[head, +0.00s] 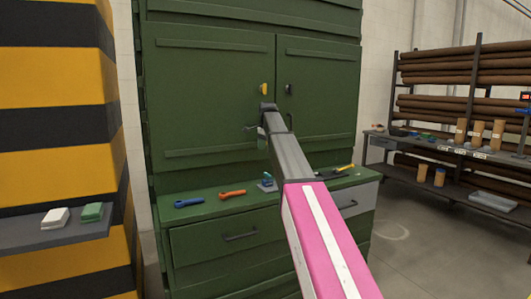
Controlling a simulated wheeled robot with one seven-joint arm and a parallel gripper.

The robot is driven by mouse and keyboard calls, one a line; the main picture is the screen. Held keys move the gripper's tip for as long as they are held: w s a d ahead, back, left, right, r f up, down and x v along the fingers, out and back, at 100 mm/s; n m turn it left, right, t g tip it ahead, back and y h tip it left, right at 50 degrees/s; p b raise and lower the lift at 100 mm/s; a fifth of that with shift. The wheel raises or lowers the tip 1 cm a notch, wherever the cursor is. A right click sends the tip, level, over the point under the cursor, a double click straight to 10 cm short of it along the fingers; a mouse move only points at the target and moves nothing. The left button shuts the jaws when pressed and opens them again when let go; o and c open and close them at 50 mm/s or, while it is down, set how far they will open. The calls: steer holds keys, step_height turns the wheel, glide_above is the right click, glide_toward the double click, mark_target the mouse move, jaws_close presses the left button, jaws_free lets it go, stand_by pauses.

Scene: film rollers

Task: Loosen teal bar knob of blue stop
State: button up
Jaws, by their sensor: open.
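A small blue-teal piece on a light grey base (267,182) stands on the green cabinet's ledge, near the middle. It may be the blue stop with its teal bar knob, but it is too small to tell the parts apart. My gripper (257,131) hangs at the end of my arm in front of the cabinet doors. It is open and appears empty, above the blue-teal piece in the picture and apart from it. My arm passes just right of that piece.
The green cabinet's ledge (224,200) also holds a blue tool (189,203), an orange tool (232,194) and a yellow-and-black tool (346,169). A striped pillar (60,160) with a grey shelf (50,237) stands left. A rack (465,155) stands right; floor between is clear.

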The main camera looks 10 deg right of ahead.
steer(key=shift+r, duration=0.5)
step_height(320, 180, up, 11)
stand_by(0.8)
steer(key=shift+f, duration=0.1)
glide_above(267, 173)
step_height(267, 173, down, 14)
steer(key=f, duration=1)
steer(key=shift+s, duration=0.4)
steer(key=shift+n, duration=0.3)
steer(key=c, duration=0.9)
